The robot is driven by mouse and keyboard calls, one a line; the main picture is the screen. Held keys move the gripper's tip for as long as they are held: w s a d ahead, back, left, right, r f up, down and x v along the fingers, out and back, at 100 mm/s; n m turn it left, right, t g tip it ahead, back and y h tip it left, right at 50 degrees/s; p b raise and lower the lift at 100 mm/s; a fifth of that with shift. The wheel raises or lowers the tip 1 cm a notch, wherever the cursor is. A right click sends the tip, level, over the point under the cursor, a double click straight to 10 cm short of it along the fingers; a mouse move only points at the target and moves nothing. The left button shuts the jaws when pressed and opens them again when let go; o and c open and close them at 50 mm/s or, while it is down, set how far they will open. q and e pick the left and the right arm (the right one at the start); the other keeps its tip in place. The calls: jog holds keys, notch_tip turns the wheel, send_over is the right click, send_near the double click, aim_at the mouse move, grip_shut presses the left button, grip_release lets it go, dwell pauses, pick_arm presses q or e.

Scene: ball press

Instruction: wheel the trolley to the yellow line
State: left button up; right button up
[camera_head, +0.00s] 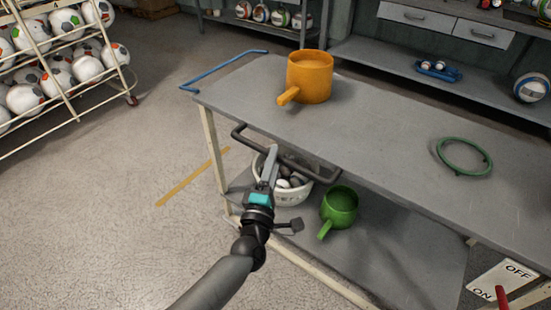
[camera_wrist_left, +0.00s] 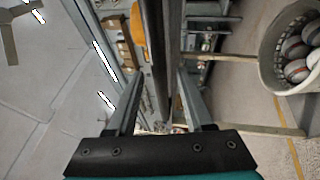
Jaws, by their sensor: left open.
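The trolley (camera_head: 380,125) has a grey top, cream legs and a lower shelf, and spans the middle and right of the head view. A blue handle (camera_head: 222,66) is on its left end and a dark handle (camera_head: 310,169) on its near side. My left gripper (camera_head: 269,167) is at the dark handle. In the left wrist view, the open fingers (camera_wrist_left: 157,105) have a dark bar (camera_wrist_left: 156,50) running between them; contact is unclear. The yellow line (camera_head: 190,178) lies on the floor left of the trolley. My right gripper is out of view.
An orange pot (camera_head: 309,76) and a green ring (camera_head: 464,157) sit on the trolley top. A green pot (camera_head: 339,207) and a white basket of balls (camera_head: 295,192) are below. A ball rack (camera_head: 60,100) stands left; an ON/OFF panel (camera_head: 503,284) is bottom right. The left floor is clear.

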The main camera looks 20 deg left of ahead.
pick_arm(q)
jog(key=shift+w+r, duration=0.15)
jog(key=shift+w, duration=0.75)
grip_shut()
dwell(0.9)
